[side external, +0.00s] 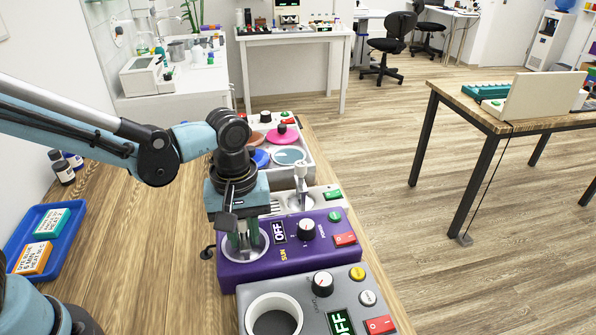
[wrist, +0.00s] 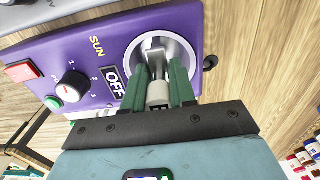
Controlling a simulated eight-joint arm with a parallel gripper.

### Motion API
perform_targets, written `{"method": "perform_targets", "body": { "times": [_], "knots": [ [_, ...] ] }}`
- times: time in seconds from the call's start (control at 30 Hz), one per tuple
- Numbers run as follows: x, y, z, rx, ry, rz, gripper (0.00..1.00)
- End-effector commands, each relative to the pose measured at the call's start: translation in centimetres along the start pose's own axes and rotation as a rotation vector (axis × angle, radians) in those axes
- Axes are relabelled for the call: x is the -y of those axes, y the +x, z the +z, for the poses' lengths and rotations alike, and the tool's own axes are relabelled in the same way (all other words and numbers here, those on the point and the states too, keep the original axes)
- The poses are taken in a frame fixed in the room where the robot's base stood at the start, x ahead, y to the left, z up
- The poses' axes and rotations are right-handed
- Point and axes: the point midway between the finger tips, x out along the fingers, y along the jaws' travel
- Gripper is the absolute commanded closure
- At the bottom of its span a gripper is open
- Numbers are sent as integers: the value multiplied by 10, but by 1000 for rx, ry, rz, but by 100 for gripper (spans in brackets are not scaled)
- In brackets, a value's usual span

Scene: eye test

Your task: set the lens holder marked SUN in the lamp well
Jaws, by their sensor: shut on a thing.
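A purple unit (side external: 290,262) carries the yellow word SUN and an OFF display. Its round, pale-rimmed well (wrist: 188,56) lies at the left end in the side view. My gripper (side external: 245,240) points down over this well, its green fingertips at or inside the rim. In the wrist view the fingers (wrist: 161,88) are shut on a pale grey lens holder (wrist: 157,94). Its squarish metal end (wrist: 154,52) lies over the well's middle.
A grey unit (side external: 328,283) with its own round well (side external: 250,318) stands nearest. Beyond the purple unit, a pale unit bears an upright silver piece (side external: 301,176). A tray (side external: 306,163) of coloured discs stands farther back. A blue tray (side external: 22,232) with boxes lies left; bare wood (side external: 150,240) lies between.

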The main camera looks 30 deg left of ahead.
Motion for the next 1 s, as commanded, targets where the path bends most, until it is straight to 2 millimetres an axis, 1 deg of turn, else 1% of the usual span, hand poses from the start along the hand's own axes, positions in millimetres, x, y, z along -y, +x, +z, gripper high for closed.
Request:
{"method": "perform_targets", "body": {
  "times": [0.7, 0.73, 0.9, 0.93, 1.0],
  "knots": [
    [0, 6, 0, 0, 0, 0, 100],
    [0, 6, 0, 0, 0, 0, 73],
    [0, 6, 0, 0, 0, 0, 47],
    [0, 6, 0, 0, 0, 0, 45],
    [0, 6, 0, 0, 0, 0, 45]
  ]
}}
